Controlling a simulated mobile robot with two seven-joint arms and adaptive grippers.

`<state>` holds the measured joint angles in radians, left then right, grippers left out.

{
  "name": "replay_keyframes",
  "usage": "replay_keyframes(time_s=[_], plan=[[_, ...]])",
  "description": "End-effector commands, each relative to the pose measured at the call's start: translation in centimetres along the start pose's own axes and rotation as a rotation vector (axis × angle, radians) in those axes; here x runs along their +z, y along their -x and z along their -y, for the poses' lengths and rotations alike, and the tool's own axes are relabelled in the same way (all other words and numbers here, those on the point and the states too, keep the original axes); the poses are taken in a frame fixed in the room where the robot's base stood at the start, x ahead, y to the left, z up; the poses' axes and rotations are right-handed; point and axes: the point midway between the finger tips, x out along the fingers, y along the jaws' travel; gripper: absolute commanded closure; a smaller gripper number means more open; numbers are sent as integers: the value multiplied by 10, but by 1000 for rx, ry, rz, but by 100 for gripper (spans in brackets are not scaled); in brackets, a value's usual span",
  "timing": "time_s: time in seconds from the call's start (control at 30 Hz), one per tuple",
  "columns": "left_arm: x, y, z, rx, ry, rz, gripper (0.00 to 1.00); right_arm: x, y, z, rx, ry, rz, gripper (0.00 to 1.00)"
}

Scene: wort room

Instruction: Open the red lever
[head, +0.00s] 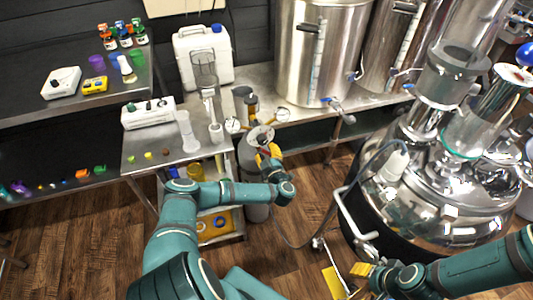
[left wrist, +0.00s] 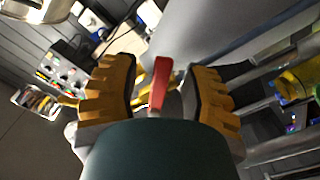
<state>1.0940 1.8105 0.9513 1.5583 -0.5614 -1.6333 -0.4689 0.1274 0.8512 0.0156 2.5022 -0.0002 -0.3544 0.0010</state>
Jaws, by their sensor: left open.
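The red lever (left wrist: 160,82) stands between the two yellow finger pads of my left gripper (left wrist: 168,88) in the left wrist view, with a visible gap on both sides. My left gripper (head: 268,152) is open, at the top of a steel keg (head: 256,203) in the head view. There the gripper mostly hides the lever. My right gripper (head: 362,270) is at the bottom right, low in front of the large steel kettle; its finger opening is not clear.
The large shiny kettle (head: 450,205) stands at right with a hose (head: 330,215) hanging toward the keg. Wooden floor is open between them.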

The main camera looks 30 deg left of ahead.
Motion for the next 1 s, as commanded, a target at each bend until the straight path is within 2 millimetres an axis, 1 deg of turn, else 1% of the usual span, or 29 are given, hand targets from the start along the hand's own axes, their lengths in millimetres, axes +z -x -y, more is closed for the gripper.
replay_keyframes(time_s=[0.17,0.2,0.27,0.3,0.33,0.53,0.63,0.8,0.9,1.0], plan=[[0,0,0,0,0,0,55,0,0,0,0,0,0,53],[0,0,0,0,0,0,63,0,0,0,0,0,0,53],[0,0,0,0,0,0,84,0,0,0,0,0,0,53],[0,0,0,0,0,0,98,0,0,0,0,0,0,53],[0,0,0,0,0,0,100,0,0,0,0,0,0,53],[0,0,0,0,-6,1,100,0,2,1,0,0,0,53],[-1,1,0,1,-48,3,100,0,9,3,0,-1,3,53],[-4,0,2,4,-196,1,100,2,30,11,-1,-2,12,53],[-4,0,6,4,-288,1,100,2,39,15,-1,-3,15,53],[-4,1,10,2,-356,2,100,1,44,16,0,-4,12,53]])
